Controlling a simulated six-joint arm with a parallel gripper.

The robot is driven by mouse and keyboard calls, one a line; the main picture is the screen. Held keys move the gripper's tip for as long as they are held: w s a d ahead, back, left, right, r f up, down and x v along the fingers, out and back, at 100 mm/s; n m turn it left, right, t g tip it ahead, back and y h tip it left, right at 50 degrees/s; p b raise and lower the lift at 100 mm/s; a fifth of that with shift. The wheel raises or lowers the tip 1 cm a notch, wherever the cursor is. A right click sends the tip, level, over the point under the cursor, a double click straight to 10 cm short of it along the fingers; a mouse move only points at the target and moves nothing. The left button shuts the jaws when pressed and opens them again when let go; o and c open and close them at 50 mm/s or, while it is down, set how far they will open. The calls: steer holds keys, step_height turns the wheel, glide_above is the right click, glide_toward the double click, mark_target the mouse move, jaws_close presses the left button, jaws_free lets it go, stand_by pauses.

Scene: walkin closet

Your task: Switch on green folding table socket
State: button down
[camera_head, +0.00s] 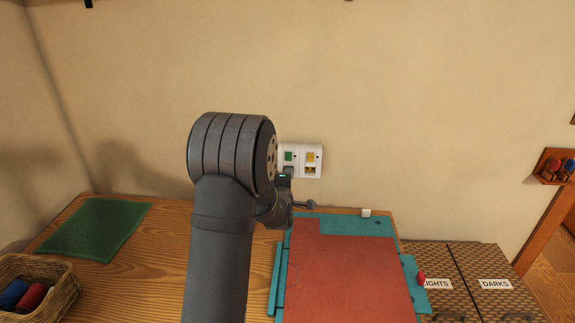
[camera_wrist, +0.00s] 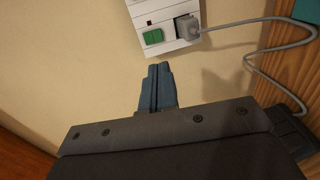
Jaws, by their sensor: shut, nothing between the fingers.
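A white socket plate (camera_head: 300,160) is on the back wall above the wooden table. It has a green switch (camera_head: 289,156) at left and a yellow switch (camera_head: 311,157) at right. In the wrist view the plate (camera_wrist: 170,8) is tilted, with the green switch (camera_wrist: 152,36) beside a grey plug (camera_wrist: 187,26) with a grey cable. The yellow switch is out of that view. My gripper (camera_wrist: 158,67) is shut and empty; in the picture its tips are just below the green switch, with a gap between. In the head view my arm hides the fingertips. Whether the switch is pressed cannot be told.
The wooden table (camera_head: 145,245) carries a green mat (camera_head: 95,228), a wicker basket (camera_head: 62,290) with rolled items, and a teal board (camera_head: 350,226) with a reddish sheet (camera_head: 345,270). Woven hampers (camera_head: 465,265) stand at right. The grey cable (camera_wrist: 255,50) loops near the plate.

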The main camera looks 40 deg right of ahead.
mark_target(288, 160)
steer(key=x, duration=1.1)
steer(key=shift+w+d, duration=0.1)
steer(key=shift+w, duration=0.05)
steer(key=shift+w+d+f, duration=0.1)
steer(key=shift+w+d, duration=0.05)
steer(key=f+v, duration=0.3)
steer(key=v, duration=1)
steer(key=shift+s+a, duration=0.4)
steer(key=shift+s, duration=0.05)
steer(key=shift+f, duration=0.1)
